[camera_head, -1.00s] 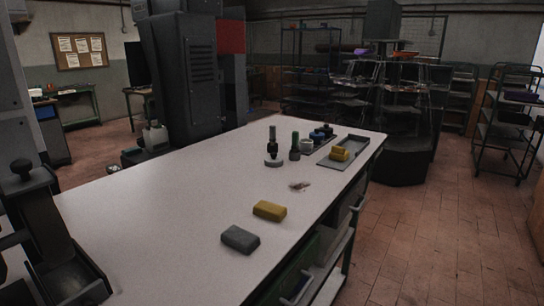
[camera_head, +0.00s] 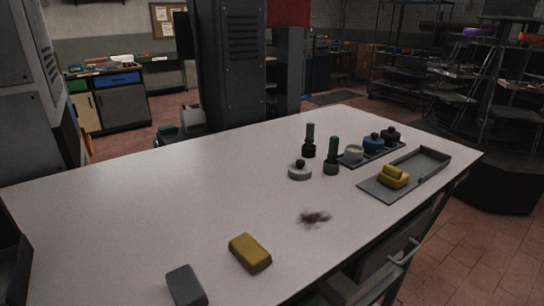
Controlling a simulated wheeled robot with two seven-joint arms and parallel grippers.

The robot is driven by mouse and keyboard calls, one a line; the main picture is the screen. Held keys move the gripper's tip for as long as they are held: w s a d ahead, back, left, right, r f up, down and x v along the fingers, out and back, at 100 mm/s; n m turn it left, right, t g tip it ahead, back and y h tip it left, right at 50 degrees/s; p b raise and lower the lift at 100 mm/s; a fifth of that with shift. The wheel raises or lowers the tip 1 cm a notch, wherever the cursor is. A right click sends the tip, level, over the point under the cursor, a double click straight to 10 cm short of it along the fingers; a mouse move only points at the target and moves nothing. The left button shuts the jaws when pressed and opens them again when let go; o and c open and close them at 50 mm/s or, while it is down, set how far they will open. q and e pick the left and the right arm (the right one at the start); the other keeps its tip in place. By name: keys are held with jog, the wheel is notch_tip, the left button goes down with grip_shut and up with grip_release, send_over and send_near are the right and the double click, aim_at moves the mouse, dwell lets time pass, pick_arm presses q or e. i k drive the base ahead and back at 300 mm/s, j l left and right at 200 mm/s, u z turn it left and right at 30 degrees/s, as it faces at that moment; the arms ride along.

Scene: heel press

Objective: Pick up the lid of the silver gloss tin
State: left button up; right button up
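A flat, round, light grey lid with a black knob (camera_head: 300,171) lies on the white table, in front of the tray of tins. A pale silver tin (camera_head: 353,154) stands at the left end of that tray, with no knob on its top. A blue tin (camera_head: 373,142) and a black tin (camera_head: 391,136) stand beside it, each with a dark knob on top. I cannot read any label on the tins. Neither of my grippers is in view.
A black-handled brush (camera_head: 309,141) and a green-handled brush (camera_head: 332,155) stand near the lid. A grey tray (camera_head: 380,190) holds a yellow block. A dark smudge (camera_head: 314,217), a yellow block (camera_head: 250,253) and a grey block (camera_head: 186,286) are nearer. The table's left is bare.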

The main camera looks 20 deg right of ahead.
aim_at(300, 171)
jog(key=i+l+u, duration=0.1)
jog(key=l+u, duration=0.25)
jog(key=l, duration=0.25)
jog(key=l+u, duration=0.4)
jog(key=l, duration=0.25)
jog(key=k+l+u, duration=0.1)
jog(key=l+u, duration=0.25)
jog(key=l, duration=0.25)
jog(key=k+l+u, duration=0.15)
jog(key=l+u, duration=0.25)
jog(key=l, duration=0.2)
